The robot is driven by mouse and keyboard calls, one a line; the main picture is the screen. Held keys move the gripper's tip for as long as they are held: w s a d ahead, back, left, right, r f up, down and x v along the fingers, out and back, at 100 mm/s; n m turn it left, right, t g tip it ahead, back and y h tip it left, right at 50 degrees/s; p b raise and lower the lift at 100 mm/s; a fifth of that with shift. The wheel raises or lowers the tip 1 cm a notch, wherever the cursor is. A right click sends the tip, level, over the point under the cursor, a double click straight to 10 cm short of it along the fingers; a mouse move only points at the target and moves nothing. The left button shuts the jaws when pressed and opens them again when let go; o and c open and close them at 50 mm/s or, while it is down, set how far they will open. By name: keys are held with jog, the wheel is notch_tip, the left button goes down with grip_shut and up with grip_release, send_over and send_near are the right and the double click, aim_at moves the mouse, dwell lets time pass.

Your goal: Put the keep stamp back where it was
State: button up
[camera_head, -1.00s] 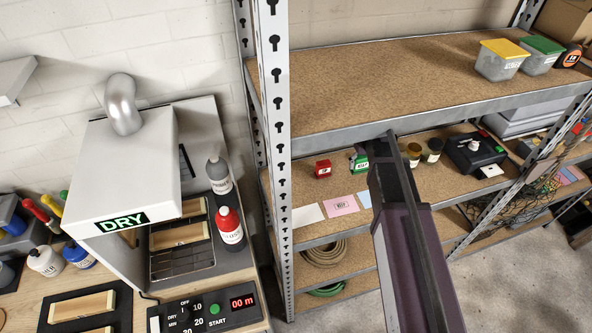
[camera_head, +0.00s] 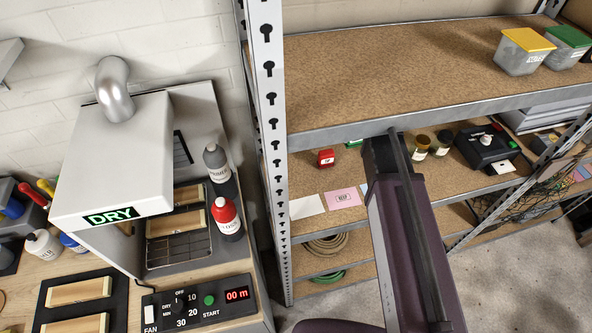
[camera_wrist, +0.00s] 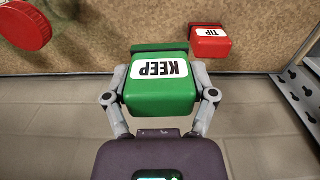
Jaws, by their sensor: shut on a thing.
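The keep stamp is a green block with a white KEEP label. In the wrist view, the keep stamp (camera_wrist: 160,103) sits between both fingers of my gripper (camera_wrist: 160,82), which is shut on it. In the head view only a green sliver of the stamp (camera_head: 354,143) shows under the upper shelf's front edge, beside my arm; my fingers are hidden there. The red TIP stamp (camera_head: 326,158) stands on the middle shelf to the left; it also shows in the wrist view (camera_wrist: 208,46), behind and right of the keep stamp. Whether the keep stamp touches the shelf cannot be told.
On the middle shelf lie a white card (camera_head: 307,207) and a pink card (camera_head: 344,197). Jars (camera_head: 421,147) and a black device (camera_head: 486,147) stand right of my arm. The upper shelf (camera_head: 410,75) hangs close above. A metal post (camera_head: 268,120) stands left.

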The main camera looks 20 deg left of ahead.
jog(key=shift+a, duration=0.1)
jog(key=shift+s+a+f, duration=0.15)
jog(key=shift+s+a, duration=0.05)
jog(key=shift+s, duration=0.1)
jog(key=shift+m, duration=0.3)
jog(key=s+a+f+b, duration=0.2)
jog(key=s+a, duration=0.1)
jog(key=s, duration=0.4)
jog(key=s+a+f+b, duration=0.1)
jog(key=s+a+b, duration=0.1)
jog(key=s, duration=0.5)
jog(key=s+a+f+b, duration=0.2)
jog(key=s+a, duration=0.2)
jog(key=s, duration=0.3)
jog(key=shift+s+a+f, duration=0.2)
jog(key=shift+a+f, duration=0.1)
jog(key=shift+w, duration=0.1)
jog(key=w+a, duration=0.2)
jog(key=w, duration=0.2)
jog(key=w+a+f+b, duration=0.1)
jog(key=w+a, duration=0.1)
jog(key=w, duration=0.2)
jog(key=w+a, duration=0.2)
jog(key=w, duration=0.3)
jog(key=shift+w+a+f, duration=0.1)
jog(key=shift+f, duration=0.1)
jog(key=shift+w, duration=0.1)
